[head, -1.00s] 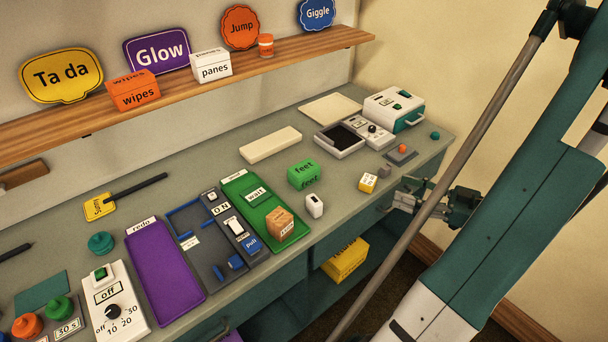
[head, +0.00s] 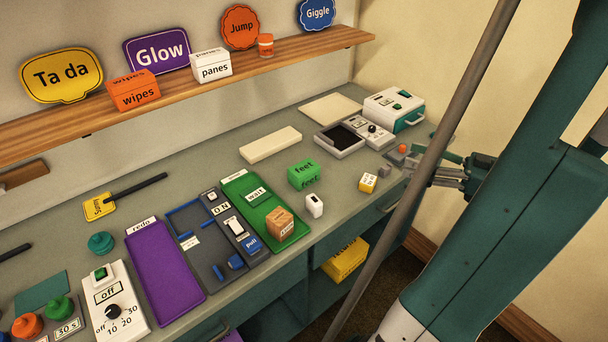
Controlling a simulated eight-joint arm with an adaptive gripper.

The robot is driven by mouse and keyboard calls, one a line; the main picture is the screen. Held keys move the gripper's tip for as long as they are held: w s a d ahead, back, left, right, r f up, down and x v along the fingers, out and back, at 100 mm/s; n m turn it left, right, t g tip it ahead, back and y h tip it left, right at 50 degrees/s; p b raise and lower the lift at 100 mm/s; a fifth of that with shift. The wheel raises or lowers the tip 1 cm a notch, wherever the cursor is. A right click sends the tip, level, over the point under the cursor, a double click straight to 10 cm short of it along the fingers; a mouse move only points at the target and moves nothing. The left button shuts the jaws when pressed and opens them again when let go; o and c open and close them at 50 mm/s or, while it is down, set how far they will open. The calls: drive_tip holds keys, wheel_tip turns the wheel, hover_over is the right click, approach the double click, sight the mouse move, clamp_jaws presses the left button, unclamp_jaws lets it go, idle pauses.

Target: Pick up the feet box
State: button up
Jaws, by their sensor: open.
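The feet box (head: 304,176) is a small green box with "feet" on its top and front. It stands on the grey-green counter, right of the green tray and behind a small white block. My gripper (head: 432,176) is at the right, by the counter's right front edge, well apart from the feet box. It is open and empty. My arm and a grey rod hide part of the gripper and the counter's right end.
Near the box are a white block (head: 314,205), a yellow-and-white die (head: 368,182) and the green tray (head: 240,188) with a wooden cube (head: 280,223). Behind is a cream slab (head: 270,145). A shelf (head: 200,86) with boxes and signs runs above.

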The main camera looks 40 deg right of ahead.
wheel_tip(320, 180, up, 6)
drive_tip(key=n+g+h+p, duration=1.1)
drive_tip(key=n+g+p, duration=0.2)
drive_tip(key=g+p, duration=0.35)
hover_over(303, 168)
drive_tip(key=a, duration=0.2)
drive_tip(key=shift+t, duration=0.25)
wheel_tip(303, 168, down, 11)
drive_tip(key=shift+a, duration=0.1)
idle(0.6)
drive_tip(key=shift+f, duration=0.1)
drive_tip(key=shift+x, duration=1.2)
